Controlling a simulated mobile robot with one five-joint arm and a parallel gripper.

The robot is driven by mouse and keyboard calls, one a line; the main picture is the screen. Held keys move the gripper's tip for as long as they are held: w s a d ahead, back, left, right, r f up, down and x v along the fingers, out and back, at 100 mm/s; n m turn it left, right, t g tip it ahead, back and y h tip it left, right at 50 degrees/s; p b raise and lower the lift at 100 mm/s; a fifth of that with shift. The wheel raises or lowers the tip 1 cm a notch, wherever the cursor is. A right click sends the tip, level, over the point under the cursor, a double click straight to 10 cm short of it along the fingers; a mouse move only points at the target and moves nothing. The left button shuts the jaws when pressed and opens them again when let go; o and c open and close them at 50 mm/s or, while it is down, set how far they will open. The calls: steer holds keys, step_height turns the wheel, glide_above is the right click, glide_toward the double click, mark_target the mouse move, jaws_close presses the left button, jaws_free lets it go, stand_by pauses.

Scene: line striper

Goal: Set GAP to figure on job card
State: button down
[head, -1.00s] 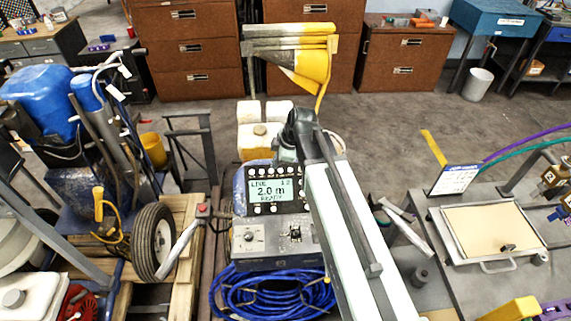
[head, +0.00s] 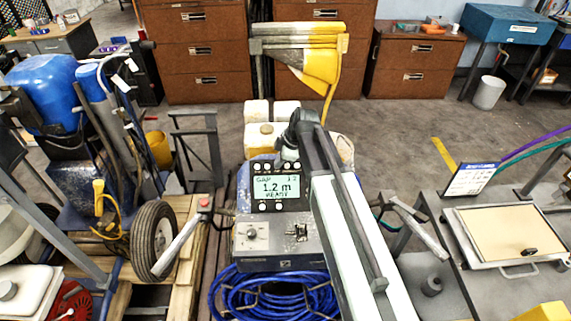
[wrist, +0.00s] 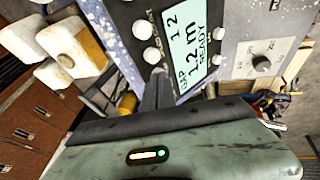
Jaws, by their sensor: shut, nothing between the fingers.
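The striper's control unit has a lit display (head: 276,188) reading GAP, 1.2 m, READY, with "1 2" at its top corner. The same display (wrist: 192,55) shows rotated in the wrist view, with round white buttons (wrist: 152,55) along its edges. My gripper (wrist: 158,78) is shut and empty, close to the button row beside the display. In the head view my gripper (head: 289,160) is at the display's top edge and hides part of that row; I cannot tell whether it touches a button. A card with a blue header (head: 470,180) stands on the right bench; its text is too small to read.
A knob panel (head: 275,236) is below the display, with a coiled blue hose (head: 275,295) under it. A wheeled machine with a blue tank (head: 45,95) stands left. A grey bench with a tray (head: 510,237) is at right. Open floor lies behind.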

steer(key=shift+d+f, duration=0.1)
steer(key=shift+f, duration=0.05)
steer(key=shift+s+r+p, duration=0.1)
steer(key=shift+r+p, duration=0.2)
steer(key=shift+p, duration=0.2)
steer(key=s+a+p+v, duration=0.1)
steer(key=p+v, duration=1.1)
steer(key=v, duration=0.1)
steer(key=shift+s, duration=0.3)
stand_by(3.1)
steer(key=s+d+f+m+g+h+b, duration=0.1)
steer(key=s+d+f+m+b, duration=0.2)
steer(key=s+d+m, duration=0.3)
steer(key=s+d+f+m+g+h+b, duration=0.1)
steer(key=s+d+f+m, duration=0.4)
steer(key=m, duration=0.6)
steer(key=shift+s+d+m+g+h+b, duration=0.4)
steer(key=shift+s+d+h+b, duration=0.35)
steer(key=shift+b, duration=0.45)
